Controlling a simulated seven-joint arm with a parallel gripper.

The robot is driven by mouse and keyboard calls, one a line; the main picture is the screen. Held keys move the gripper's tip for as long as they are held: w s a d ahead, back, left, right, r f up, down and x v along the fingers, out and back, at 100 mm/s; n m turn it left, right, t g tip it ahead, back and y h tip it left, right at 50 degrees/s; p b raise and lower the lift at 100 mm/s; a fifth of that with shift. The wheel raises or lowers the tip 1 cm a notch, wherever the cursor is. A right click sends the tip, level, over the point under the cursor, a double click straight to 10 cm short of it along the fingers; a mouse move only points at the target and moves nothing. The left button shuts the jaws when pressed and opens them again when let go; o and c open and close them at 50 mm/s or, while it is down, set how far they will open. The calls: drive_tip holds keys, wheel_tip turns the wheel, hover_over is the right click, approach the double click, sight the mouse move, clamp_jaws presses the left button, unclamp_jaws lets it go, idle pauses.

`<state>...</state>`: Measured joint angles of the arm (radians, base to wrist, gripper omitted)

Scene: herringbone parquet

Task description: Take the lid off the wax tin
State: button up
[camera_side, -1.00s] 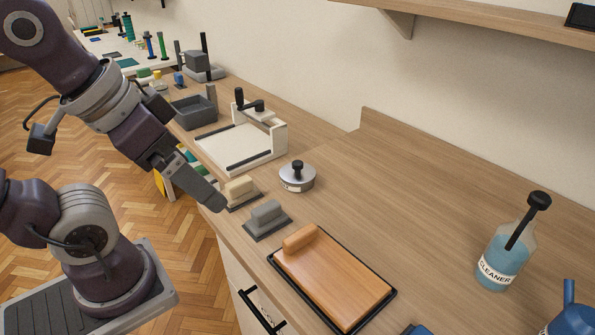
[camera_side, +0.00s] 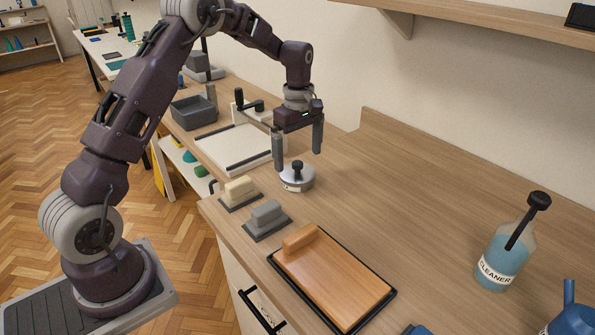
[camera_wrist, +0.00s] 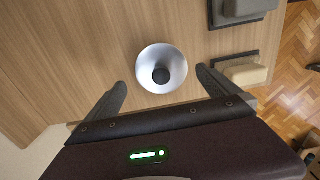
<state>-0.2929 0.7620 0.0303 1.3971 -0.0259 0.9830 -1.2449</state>
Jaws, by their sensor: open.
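The wax tin (camera_side: 293,184) is a low, round, silver tin with a pale label band. It stands upright on the wooden counter. Its lid (camera_side: 290,176) is on it, with a black knob (camera_side: 297,168) on top. In the wrist view the lid (camera_wrist: 149,60) shows from above as a pale disc around the dark knob (camera_wrist: 161,75). My gripper (camera_side: 298,160) is open and empty, pointing down above the tin, with its fingers spread wide. In the wrist view the fingertips (camera_wrist: 160,78) lie on either side of the tin, apart from it.
Cream (camera_side: 239,188) and grey (camera_side: 267,216) handled blocks sit in front of the tin. A white frame with a black handle (camera_side: 213,148) stands behind-left. The counter (camera_side: 400,200) between is clear.

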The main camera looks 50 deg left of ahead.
sight(297, 162)
wheel_tip(297, 162, down, 4)
drive_tip(key=shift+s+r, duration=0.1)
drive_tip(key=shift+r, duration=0.15)
drive_tip(key=c, duration=1.1)
wheel_tip(297, 162, up, 9)
drive_tip(key=shift+r, duration=0.1)
drive_tip(key=shift+c, duration=0.3)
drive_tip(key=d+f, duration=0.2)
drive_tip(key=d, duration=0.9)
drive_tip(key=f, duration=0.9)
drive_tip(key=shift+w+d+f, duration=0.1)
drive_tip(key=shift+w+d, duration=0.15)
drive_tip(key=shift+d, duration=0.1)
